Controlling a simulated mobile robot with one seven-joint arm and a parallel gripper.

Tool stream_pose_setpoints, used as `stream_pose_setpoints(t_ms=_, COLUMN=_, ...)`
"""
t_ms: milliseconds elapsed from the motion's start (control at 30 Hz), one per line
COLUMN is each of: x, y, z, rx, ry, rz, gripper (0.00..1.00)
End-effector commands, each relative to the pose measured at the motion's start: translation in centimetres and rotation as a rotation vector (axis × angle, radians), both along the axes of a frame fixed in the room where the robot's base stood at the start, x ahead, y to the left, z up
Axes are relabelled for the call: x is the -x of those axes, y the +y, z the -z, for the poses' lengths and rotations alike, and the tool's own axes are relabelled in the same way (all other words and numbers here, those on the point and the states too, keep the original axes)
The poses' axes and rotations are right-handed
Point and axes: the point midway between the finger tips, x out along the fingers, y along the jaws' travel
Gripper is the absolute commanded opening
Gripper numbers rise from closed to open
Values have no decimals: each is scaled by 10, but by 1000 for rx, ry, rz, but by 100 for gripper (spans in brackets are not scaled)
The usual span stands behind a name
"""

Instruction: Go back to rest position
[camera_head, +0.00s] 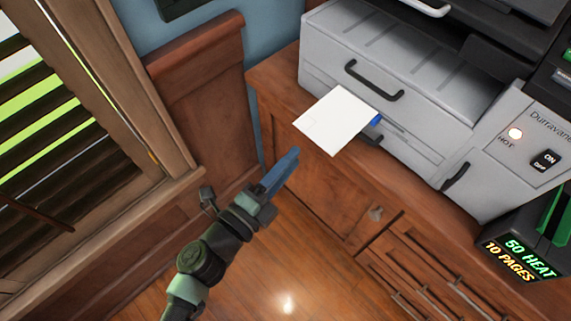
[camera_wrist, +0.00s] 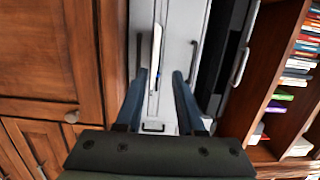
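My gripper (camera_head: 284,171) has blue fingers and is in front of the wooden cabinet, below and left of the printer, in the head view. In the wrist view my gripper (camera_wrist: 160,78) shows its two fingers apart, with nothing held between them. The fingers point toward the grey printer (camera_wrist: 182,40), which is beyond them. My arm reaches up from the bottom of the head view.
A white sheet (camera_head: 333,120) sticks out of the grey printer (camera_head: 400,70), beside a small blue part (camera_head: 376,119). The printer stands on a wooden cabinet (camera_head: 325,190). A window with blinds (camera_head: 50,110) is at left. Shelves of books (camera_wrist: 300,50) show in the wrist view.

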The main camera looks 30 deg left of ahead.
Motion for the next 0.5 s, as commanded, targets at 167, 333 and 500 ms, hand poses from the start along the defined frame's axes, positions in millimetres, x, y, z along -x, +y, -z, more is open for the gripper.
stream_pose_setpoints(t_ms=167, x=8, y=1, z=0, rx=0, ry=1, rz=-1, gripper=38)
stream_pose_setpoints(t_ms=333, x=8, y=1, z=0, rx=0, ry=0, rz=0, gripper=38)
stream_pose_setpoints(t_ms=500, x=8, y=1, z=0, rx=1, ry=1, rz=0, gripper=38)
